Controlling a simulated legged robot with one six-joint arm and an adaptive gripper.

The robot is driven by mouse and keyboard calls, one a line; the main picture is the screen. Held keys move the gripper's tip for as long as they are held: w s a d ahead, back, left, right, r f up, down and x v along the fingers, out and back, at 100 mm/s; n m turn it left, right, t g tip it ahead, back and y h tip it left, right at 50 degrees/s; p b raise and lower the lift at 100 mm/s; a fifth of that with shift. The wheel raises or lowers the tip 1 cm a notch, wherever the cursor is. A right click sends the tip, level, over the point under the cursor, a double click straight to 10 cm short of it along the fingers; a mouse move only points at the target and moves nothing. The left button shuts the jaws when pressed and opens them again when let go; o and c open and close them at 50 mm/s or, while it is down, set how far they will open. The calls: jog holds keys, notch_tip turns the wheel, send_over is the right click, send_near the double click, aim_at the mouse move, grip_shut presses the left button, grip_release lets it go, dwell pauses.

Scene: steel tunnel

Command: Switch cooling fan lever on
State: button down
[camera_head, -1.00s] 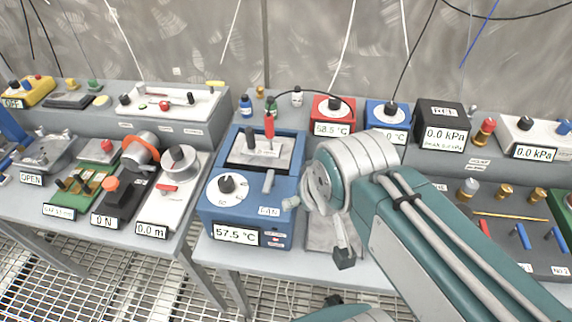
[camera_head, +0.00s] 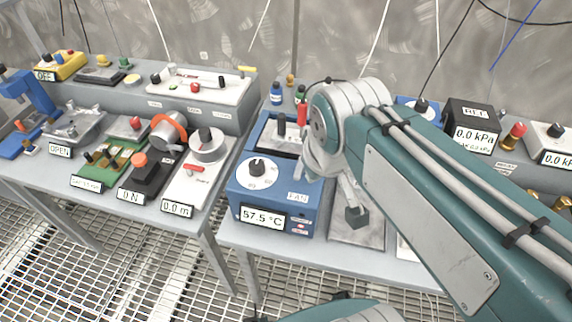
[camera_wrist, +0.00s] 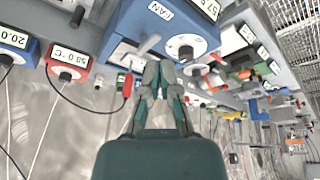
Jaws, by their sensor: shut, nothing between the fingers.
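The blue fan unit (camera_head: 272,190) stands at the front of the bench, with a round dial (camera_head: 257,171), a FAN label and a 57.5 °C display (camera_head: 262,216). In the wrist view, the grey fan lever (camera_wrist: 149,44) sticks out beside the FAN label (camera_wrist: 160,11). My gripper (camera_wrist: 160,66) is shut and empty. In the wrist view its tips appear just below the lever and the dial (camera_wrist: 186,52). I cannot tell whether they touch the lever.
A red probe (camera_head: 302,116) stands at the unit's back. Other instruments crowd the left bench. A metal plate (camera_head: 345,232) lies right of the unit.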

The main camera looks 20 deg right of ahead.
aim_at(299, 172)
jog(key=w+a+f+n+g+h, duration=0.1)
jog(key=w+a+n+g, duration=0.2)
jog(key=w+n, duration=0.2)
jog(key=w+a+n+g+h, duration=0.1)
jog(key=w+a+n+g, duration=0.1)
jog(key=w, duration=0.8)
jog(key=a+n, duration=0.1)
jog(key=n, duration=0.1)
jog(key=shift+w+a+f+n+g, duration=0.25)
jog(key=shift+a+f+n+g, duration=0.1)
jog(key=shift+f+n+g, duration=0.05)
jog(key=shift+a, duration=0.15)
jog(key=x, duration=1)
jog(key=shift+s+d+f, duration=0.15)
jog(key=shift+d+f, duration=0.05)
jog(key=shift+d, duration=0.05)
jog(key=shift+s+d+r, duration=0.1)
jog(key=shift+s+d, duration=0.2)
jog(key=shift+d, duration=0.25)
jog(key=shift+s+d+r, duration=0.1)
jog(key=shift+s+d, duration=0.25)
jog(key=shift+d, duration=0.2)
jog(key=shift+s+d, duration=0.25)
jog(key=shift+d, duration=0.25)
